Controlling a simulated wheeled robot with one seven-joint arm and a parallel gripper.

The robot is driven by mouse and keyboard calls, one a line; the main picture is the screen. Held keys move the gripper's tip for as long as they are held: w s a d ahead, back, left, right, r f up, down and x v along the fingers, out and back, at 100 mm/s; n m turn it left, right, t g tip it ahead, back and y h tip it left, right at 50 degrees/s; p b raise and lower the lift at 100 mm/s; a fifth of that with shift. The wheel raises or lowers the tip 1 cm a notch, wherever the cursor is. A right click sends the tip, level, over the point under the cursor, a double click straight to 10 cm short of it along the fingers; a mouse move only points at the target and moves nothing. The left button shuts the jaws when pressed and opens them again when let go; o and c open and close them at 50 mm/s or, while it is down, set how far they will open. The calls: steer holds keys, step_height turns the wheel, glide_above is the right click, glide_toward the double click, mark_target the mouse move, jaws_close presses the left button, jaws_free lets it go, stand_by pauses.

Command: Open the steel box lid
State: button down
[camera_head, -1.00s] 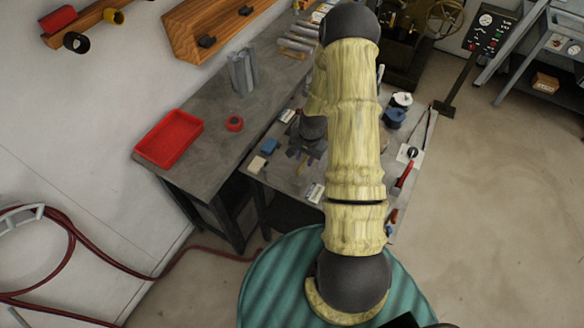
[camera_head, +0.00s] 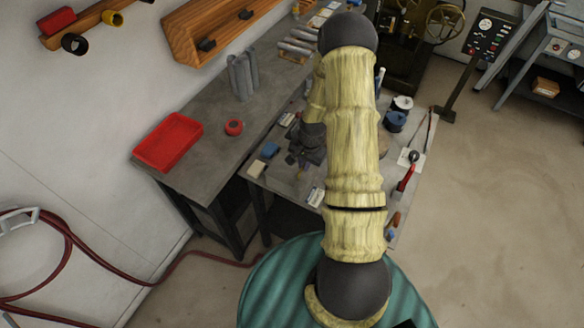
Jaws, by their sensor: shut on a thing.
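My gripper (camera_head: 301,162) is at the low table, just left of my arm's large yellow links, pointing down close to the table top. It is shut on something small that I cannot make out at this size. I cannot pick out the steel box or its lid. My wrist and upper arm cover the middle of the table, where part of it may be hidden.
The low table (camera_head: 282,177) carries a blue block (camera_head: 270,151), a beige block (camera_head: 256,168), a white-labelled item (camera_head: 315,196), blue spools (camera_head: 394,121) and a red-handled tool (camera_head: 405,180). A red tray (camera_head: 168,142) and red tape roll (camera_head: 234,127) lie on the bench.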

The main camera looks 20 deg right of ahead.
steer(key=shift+r, duration=0.15)
steer(key=shift+w+a+r+p, duration=0.2)
steer(key=shift+r+p, duration=0.15)
steer(key=shift+r, duration=0.2)
steer(key=shift+w+a+r+p, duration=0.1)
steer(key=shift+w+r+p, duration=0.1)
steer(key=shift+r+p, duration=0.25)
steer(key=shift+r, duration=0.15)
steer(key=shift+w, duration=0.1)
steer(key=shift+w+a+r+p, duration=0.2)
steer(key=shift+w+r+p, duration=0.05)
steer(key=shift+r, duration=0.25)
steer(key=shift+w+a+r+p, duration=0.2)
steer(key=shift+r+p, duration=0.05)
steer(key=shift+r, duration=0.2)
steer(key=shift+w+a+r, duration=0.1)
steer(key=shift+a, duration=0.05)
